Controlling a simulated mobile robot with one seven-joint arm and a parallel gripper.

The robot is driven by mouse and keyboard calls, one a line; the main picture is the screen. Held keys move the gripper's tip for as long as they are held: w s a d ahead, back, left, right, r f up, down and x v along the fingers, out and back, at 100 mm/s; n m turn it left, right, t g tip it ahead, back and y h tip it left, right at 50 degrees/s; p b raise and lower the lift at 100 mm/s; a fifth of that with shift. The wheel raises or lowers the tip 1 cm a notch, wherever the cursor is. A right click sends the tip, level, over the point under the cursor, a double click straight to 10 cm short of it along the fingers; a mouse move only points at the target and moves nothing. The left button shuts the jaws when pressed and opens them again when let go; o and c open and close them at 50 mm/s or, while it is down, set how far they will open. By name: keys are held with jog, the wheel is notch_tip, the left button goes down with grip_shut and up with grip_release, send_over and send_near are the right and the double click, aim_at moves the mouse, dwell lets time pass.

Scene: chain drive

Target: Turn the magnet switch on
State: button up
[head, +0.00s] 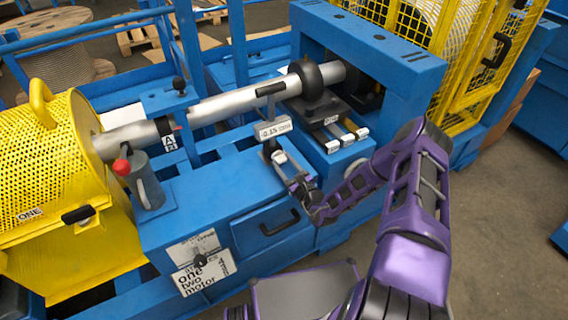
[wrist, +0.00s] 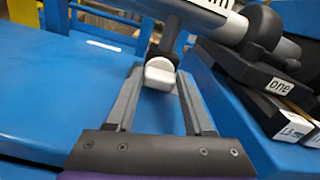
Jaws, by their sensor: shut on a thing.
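A small white knob (wrist: 160,74) sits at the foot of a dark post, below a grey display (head: 273,129) that reads about -0.15 (cm). It looks like the magnet switch, but no label on it is readable. My gripper (wrist: 160,82) has its two grey fingers on either side of the knob, shut on it near the fingertips. In the head view, my gripper (head: 287,166) reaches in from the right to the knob (head: 280,157), over the blue housing. The fingertips partly hide the knob there.
A grey shaft (head: 225,103) with a black collar (head: 318,80) runs above the display. White-ended blocks (head: 348,134) lie to the right of my gripper. The blue housing top (head: 205,190) is mostly clear.

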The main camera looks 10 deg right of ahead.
grip_shut()
jog(key=shift+m, duration=1.3)
jog(key=o, duration=1)
grip_release()
jog(key=shift+s, duration=0.1)
jog(key=p+v, duration=0.1)
jog(key=v, duration=1.6)
jog(key=shift+s, duration=0.15)
jog(key=shift+d, duration=0.15)
